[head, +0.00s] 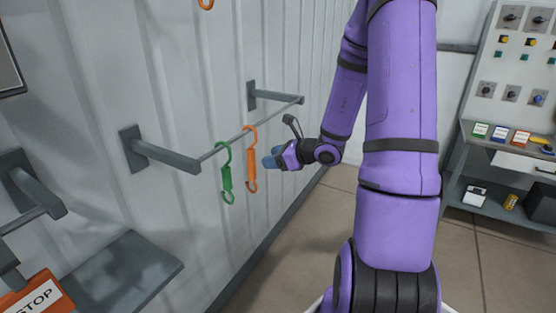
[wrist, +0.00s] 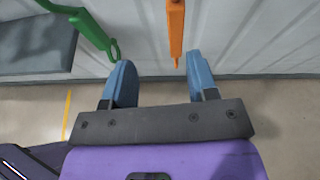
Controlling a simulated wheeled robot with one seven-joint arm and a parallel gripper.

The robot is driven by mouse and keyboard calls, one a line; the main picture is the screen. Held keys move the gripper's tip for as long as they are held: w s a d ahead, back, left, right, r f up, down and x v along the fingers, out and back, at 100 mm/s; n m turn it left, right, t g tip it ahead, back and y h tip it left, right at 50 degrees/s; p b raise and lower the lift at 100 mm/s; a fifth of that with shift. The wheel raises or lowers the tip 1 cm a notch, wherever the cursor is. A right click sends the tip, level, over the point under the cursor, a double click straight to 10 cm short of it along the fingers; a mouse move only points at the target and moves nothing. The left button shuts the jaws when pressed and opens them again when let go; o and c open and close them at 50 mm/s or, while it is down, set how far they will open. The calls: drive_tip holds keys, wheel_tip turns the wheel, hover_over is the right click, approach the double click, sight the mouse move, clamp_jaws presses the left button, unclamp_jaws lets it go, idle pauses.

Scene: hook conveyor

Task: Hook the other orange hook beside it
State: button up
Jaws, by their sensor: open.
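An orange hook (head: 251,158) hangs upright from the thin wall rail, to the right of a green hook (head: 226,178). My gripper (head: 271,160) is just right of the hanging orange hook. In the wrist view my gripper (wrist: 158,78) is open with its blue fingers apart and nothing between them. There the orange hook (wrist: 175,28) appears beyond the fingertips, its lower end in line with the gap. The green hook (wrist: 95,33) lies beyond the left finger.
The rail (head: 225,142) spans two grey wall brackets, the nearer one (head: 160,153) at left. A grey shelf (head: 125,275) and an orange stop sign (head: 38,297) are at lower left. A workbench (head: 500,160) with a control panel stands at right. Floor between is clear.

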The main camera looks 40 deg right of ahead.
sight(254, 162)
drive_tip(key=shift+m+h, duration=0.4)
drive_tip(key=shift+m, duration=0.3)
drive_tip(key=x, duration=0.3)
drive_tip(key=d+x, duration=0.1)
drive_tip(key=x, duration=0.6)
drive_tip(key=shift+w+d+f, duration=0.25)
drive_tip(key=shift+w+f, duration=0.2)
drive_tip(key=shift+f, duration=0.1)
clamp_jaws()
